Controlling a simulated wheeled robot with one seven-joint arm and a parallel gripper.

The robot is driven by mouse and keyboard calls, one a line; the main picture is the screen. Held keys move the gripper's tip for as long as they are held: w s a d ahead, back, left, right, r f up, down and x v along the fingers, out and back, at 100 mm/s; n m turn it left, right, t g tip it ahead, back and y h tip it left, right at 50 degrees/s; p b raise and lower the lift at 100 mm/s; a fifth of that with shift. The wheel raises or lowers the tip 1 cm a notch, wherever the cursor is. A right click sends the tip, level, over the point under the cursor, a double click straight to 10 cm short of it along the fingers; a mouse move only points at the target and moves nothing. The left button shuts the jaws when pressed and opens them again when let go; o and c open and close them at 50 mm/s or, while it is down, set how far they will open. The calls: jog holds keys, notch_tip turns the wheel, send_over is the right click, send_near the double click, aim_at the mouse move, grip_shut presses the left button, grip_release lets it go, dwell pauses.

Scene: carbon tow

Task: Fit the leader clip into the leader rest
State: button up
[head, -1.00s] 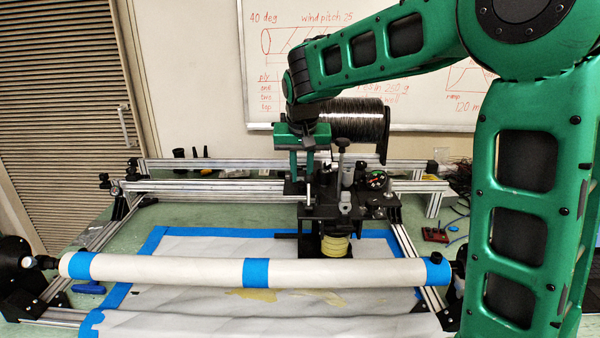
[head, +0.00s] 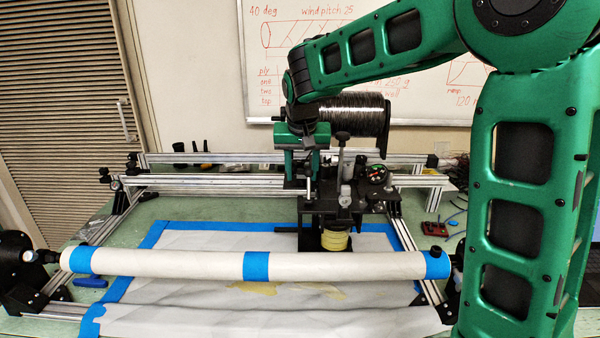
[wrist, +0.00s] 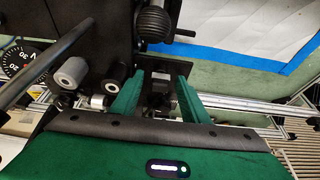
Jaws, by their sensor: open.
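My gripper (head: 301,180) is over the left part of the black winding carriage (head: 325,208), pointing down, with its green fingers apart. In the wrist view the open fingers (wrist: 160,76) stand on either side of a small grey-and-black block (wrist: 158,86) on a dark plate. The block may be the leader clip or part of the leader rest; I cannot tell which. I see no clear contact between the fingers and it. The carriage hides the fingertips' surroundings in the head view.
A white mandrel (head: 180,261) with blue tape bands lies across the front. A spool of dark tow (head: 352,118) is beside the gripper. Aluminium rails (head: 215,185) run behind. In the wrist view, grey rollers (wrist: 70,72) and a dial (wrist: 22,60) are close on the left.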

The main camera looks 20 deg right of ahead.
jog(key=v, duration=1)
jog(key=shift+r, duration=0.35)
jog(key=shift+s+a, duration=0.1)
